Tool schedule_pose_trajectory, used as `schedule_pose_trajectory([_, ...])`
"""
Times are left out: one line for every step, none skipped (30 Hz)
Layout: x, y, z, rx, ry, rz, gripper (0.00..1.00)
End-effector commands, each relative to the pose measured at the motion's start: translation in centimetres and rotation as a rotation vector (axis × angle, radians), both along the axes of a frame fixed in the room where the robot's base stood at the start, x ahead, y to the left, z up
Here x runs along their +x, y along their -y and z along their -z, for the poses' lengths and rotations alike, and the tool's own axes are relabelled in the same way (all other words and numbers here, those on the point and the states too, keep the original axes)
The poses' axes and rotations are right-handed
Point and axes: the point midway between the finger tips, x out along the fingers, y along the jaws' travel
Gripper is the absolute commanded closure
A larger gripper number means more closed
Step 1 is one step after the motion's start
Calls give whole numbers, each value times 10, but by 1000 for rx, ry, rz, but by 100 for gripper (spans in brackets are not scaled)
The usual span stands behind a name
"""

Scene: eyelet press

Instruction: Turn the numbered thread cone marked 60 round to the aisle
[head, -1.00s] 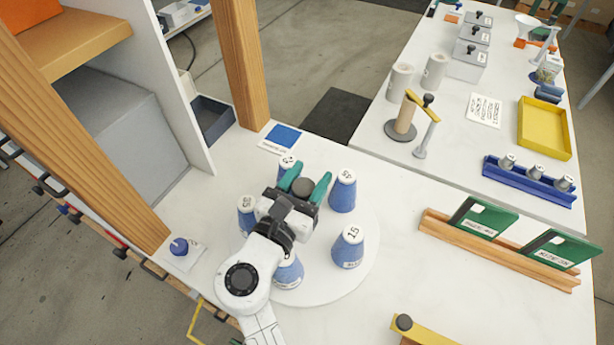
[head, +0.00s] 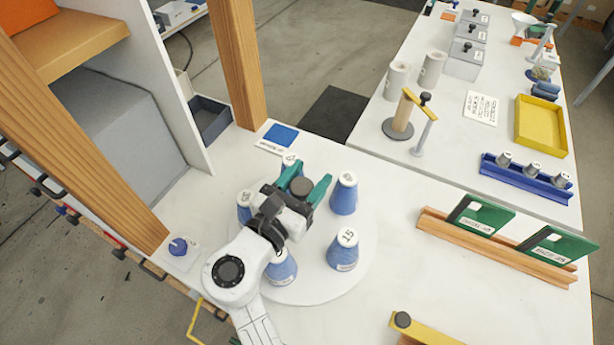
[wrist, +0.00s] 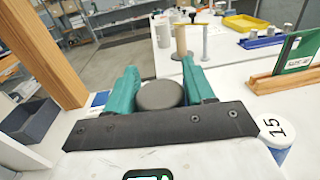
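A round white turntable (head: 318,292) carries several blue thread cones. The cone marked 15 (head: 343,249) stands at its lower right, and its top shows in the wrist view (wrist: 276,131). Other cones stand at the upper right (head: 344,194), left (head: 244,207), lower left (head: 282,266) and back (head: 290,162), partly hidden by my arm. I cannot read 60 on any of them. My gripper (head: 303,187) is over the turntable's middle, its teal fingers either side of a dark round knob (wrist: 161,95), seemingly closed against it.
A wooden post (head: 238,65) and a shelf unit stand at the left. A blue-squared card (head: 280,138) lies behind the turntable. A wooden rack (head: 495,248) with green booklets stands at the right, and a yellow bar (head: 425,330) at the front.

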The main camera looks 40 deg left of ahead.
Motion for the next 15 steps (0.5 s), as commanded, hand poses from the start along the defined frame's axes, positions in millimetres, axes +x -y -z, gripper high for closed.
schedule_pose_trajectory([0, 0, 0, 0, 0, 0, 42])
schedule_pose_trajectory([0, 0, 0, 0, 0, 0, 39])
schedule_pose_trajectory([0, 0, 0, 0, 0, 0, 35])
schedule_pose_trajectory([0, 0, 0, 0, 0, 0, 32])
schedule_pose_trajectory([0, 0, 0, 0, 0, 0, 29])
schedule_pose_trajectory([0, 0, 0, 0, 0, 0, 29])
schedule_pose_trajectory([0, 0, 0, 0, 1, 0, 29])
schedule_pose_trajectory([0, 0, 0, 0, 1, 0, 29])
schedule_pose_trajectory([0, 0, 0, 0, 1, -1, 29])
schedule_pose_trajectory([0, 0, 0, 0, 1, -1, 29])
schedule_pose_trajectory([0, 0, 0, 1, 1, -1, 29])
schedule_pose_trajectory([-1, 0, 0, 1, 1, -1, 29])
schedule_pose_trajectory([-2, 0, 0, 0, 1, -1, 29])
schedule_pose_trajectory([-3, 0, 0, 0, 1, -2, 29])
schedule_pose_trajectory([-7, 0, 0, 0, 1, -3, 29])
